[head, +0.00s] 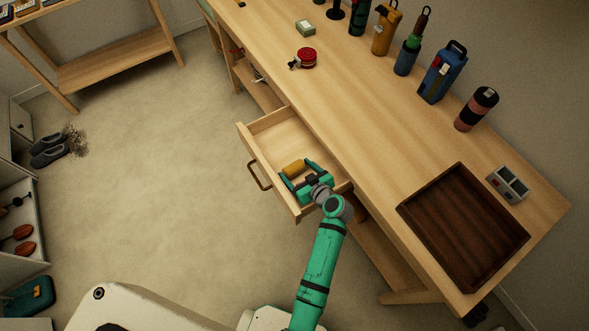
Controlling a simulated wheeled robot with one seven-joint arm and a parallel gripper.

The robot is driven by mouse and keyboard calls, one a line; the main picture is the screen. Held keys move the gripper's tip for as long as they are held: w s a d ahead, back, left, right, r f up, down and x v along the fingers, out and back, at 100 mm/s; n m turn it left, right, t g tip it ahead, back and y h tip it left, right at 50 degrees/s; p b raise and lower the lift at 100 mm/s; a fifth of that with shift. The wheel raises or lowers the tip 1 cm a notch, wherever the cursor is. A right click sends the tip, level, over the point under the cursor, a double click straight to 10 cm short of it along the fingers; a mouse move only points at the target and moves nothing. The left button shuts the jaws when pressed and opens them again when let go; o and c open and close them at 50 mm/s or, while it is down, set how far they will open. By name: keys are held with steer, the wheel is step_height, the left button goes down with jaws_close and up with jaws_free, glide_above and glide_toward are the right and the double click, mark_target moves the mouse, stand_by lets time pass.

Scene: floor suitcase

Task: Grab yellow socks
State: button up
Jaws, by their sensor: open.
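The yellow socks (294,169) show as a small yellow roll inside the open wooden drawer (272,131), toward its near end. My green gripper (291,178) reaches down into the drawer with its fingers apart at the roll. One finger is to the left of the roll and the other to the right. The gripper body hides the near side of the roll, and I cannot tell whether the fingers touch it.
The drawer front with its handle (259,175) juts out from the long wooden table (367,120). A dark wooden tray (463,226) lies on the near end of the table. Bottles, such as a blue one (441,74), line the wall side. Grey slippers (50,150) and a suitcase (27,297) are at left.

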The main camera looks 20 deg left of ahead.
steer(key=shift+x, duration=1.1)
steer(key=c, duration=0.8)
steer(key=shift+r, duration=0.1)
